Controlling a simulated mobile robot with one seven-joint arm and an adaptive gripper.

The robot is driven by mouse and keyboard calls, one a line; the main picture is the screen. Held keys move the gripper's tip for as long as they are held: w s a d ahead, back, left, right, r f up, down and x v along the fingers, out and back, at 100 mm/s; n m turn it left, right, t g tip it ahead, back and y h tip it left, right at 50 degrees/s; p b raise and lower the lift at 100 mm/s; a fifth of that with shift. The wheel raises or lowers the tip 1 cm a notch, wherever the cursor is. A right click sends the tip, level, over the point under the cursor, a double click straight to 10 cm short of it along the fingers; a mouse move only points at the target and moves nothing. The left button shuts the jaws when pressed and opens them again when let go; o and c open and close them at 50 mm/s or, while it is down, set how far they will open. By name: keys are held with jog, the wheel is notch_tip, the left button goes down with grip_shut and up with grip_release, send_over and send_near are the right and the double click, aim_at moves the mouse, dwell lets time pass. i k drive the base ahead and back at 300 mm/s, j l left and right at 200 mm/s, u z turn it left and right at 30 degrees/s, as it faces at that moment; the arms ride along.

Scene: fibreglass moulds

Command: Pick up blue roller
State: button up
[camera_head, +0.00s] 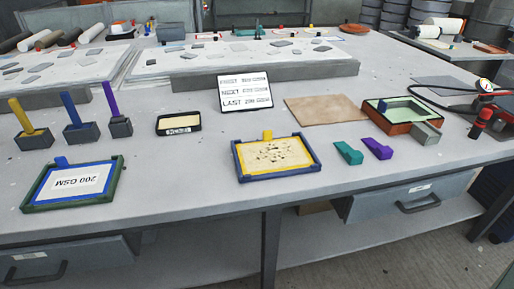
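A blue upright handle (70,107), which looks like the blue roller, stands in a dark grey block holder (82,133) at the left of the table. Its lower end is hidden inside the holder. A yellow handle (20,115) stands in a similar holder to its left. A purple handle (109,98) stands in another holder to its right. The blue handle leans slightly to the left. My gripper is not in view.
A framed tray marked 200 GSM (73,184) lies in front of the holders. A black tray (179,124), a blue-framed tray (277,176) and a sign (246,91) are to the right. Teal (348,153) and purple (377,148) pieces lie farther right. The table's front middle is clear.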

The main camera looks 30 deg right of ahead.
aim_at(69, 103)
jog(key=j+z, duration=0.15)
jog(key=j, duration=0.45)
jog(key=j+z, duration=0.15)
jog(key=j, duration=0.4)
jog(key=k+j+z, duration=0.15)
jog(key=j, duration=0.45)
jog(key=j+z, duration=0.15)
jog(key=j, duration=0.4)
jog(key=i, duration=1.45)
